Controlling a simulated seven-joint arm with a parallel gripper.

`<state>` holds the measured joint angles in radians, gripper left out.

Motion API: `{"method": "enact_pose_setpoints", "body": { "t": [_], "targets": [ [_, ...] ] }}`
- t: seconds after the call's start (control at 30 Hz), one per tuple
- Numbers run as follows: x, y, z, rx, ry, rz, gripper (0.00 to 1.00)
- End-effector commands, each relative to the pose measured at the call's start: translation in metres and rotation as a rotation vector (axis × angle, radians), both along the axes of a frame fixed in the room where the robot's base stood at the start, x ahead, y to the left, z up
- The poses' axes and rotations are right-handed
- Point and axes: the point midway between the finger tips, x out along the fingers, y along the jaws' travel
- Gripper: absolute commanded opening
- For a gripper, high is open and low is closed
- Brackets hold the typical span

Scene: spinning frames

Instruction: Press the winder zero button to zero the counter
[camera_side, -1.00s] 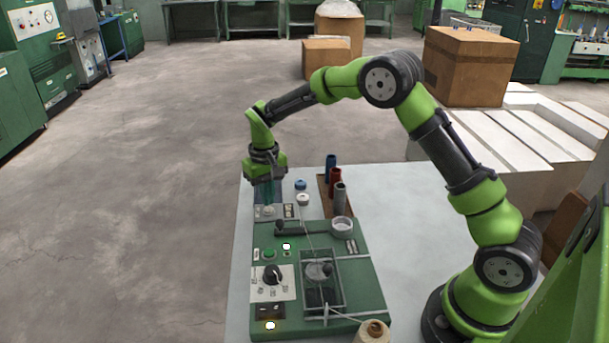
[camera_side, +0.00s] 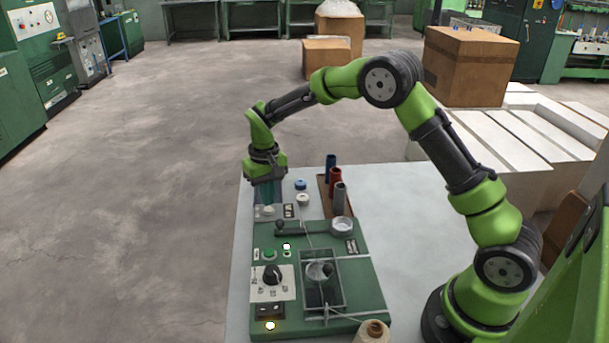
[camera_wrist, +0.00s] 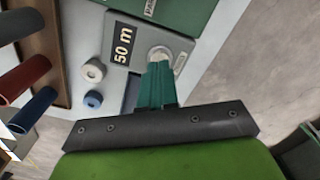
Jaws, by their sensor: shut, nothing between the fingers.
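A grey panel at the far end of the green winder (camera_side: 370,285) carries a pale round button (camera_side: 267,211) and a small dark label (camera_side: 288,211). In the wrist view the round button (camera_wrist: 161,53) sits right of the label (camera_wrist: 123,45), which reads "50 m". I take this button for the zero button; no "zero" marking is legible. My gripper (camera_side: 265,204) points down at the button, its teal fingers shut and empty. In the wrist view the fingertips (camera_wrist: 158,66) overlap the button's near edge. I cannot tell whether they touch it.
A blue-topped spool (camera_side: 301,184) and a white spool (camera_side: 303,199) stand right of my gripper. Blue, red and grey cones stand on a brown board (camera_side: 323,190) beyond them. A thread cone (camera_side: 373,332) is at the front. The pale table's right part (camera_side: 400,210) is clear.

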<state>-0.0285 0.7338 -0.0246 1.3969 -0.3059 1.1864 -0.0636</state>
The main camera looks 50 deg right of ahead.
Motion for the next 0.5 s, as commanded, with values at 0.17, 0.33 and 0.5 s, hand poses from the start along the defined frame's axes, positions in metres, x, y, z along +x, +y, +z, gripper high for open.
{"method": "enact_pose_setpoints", "body": {
  "t": [0.17,0.33,0.5],
  "targets": [
    [-0.0003,0.0001,-0.0033,0.001,0.002,-0.001,0.0],
    [-0.0003,0.0001,-0.0059,0.001,0.002,-0.001,0.0],
    [-0.0003,0.0001,-0.0086,0.001,0.002,0.0,0.0]
  ]
}}
